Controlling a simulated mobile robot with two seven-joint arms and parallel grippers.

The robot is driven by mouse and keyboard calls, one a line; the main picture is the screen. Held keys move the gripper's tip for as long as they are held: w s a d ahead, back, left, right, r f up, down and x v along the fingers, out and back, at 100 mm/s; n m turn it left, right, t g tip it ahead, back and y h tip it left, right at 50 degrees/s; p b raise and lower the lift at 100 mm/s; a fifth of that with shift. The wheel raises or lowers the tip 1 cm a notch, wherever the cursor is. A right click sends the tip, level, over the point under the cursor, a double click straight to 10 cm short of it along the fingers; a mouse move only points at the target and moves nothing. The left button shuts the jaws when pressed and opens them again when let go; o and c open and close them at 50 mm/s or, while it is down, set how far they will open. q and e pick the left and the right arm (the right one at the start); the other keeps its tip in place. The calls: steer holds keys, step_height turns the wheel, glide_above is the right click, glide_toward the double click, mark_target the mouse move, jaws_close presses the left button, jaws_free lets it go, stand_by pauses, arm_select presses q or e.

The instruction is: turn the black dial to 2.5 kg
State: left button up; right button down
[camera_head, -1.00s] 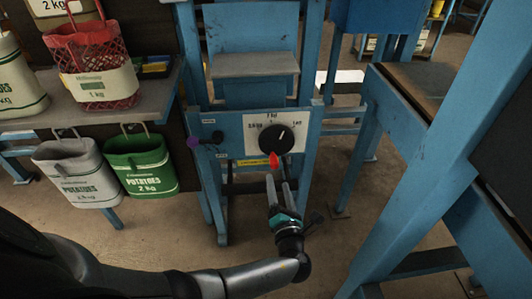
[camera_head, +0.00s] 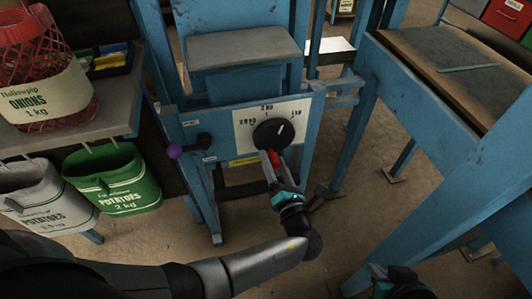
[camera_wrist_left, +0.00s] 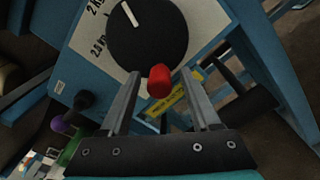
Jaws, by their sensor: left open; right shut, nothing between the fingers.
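The black dial (camera_head: 273,132) sits on a white scale plate (camera_head: 245,126) on the blue machine's front. My right gripper (camera_head: 393,283) shows partly at the bottom edge, shut and empty, away from the dial.
A purple-knobbed lever (camera_head: 175,151) sticks out left of the dial. A grey sack (camera_head: 45,198) and a green sack (camera_head: 115,180) hang at the left, below a shelf with an onion sack (camera_head: 40,90). A blue-framed table (camera_head: 440,80) stands at the right.

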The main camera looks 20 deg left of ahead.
arm_select(q)
steer(key=shift+w+a, duration=0.1)
steer(key=shift+w, duration=0.1)
jaws_close()
stand_by(0.6)
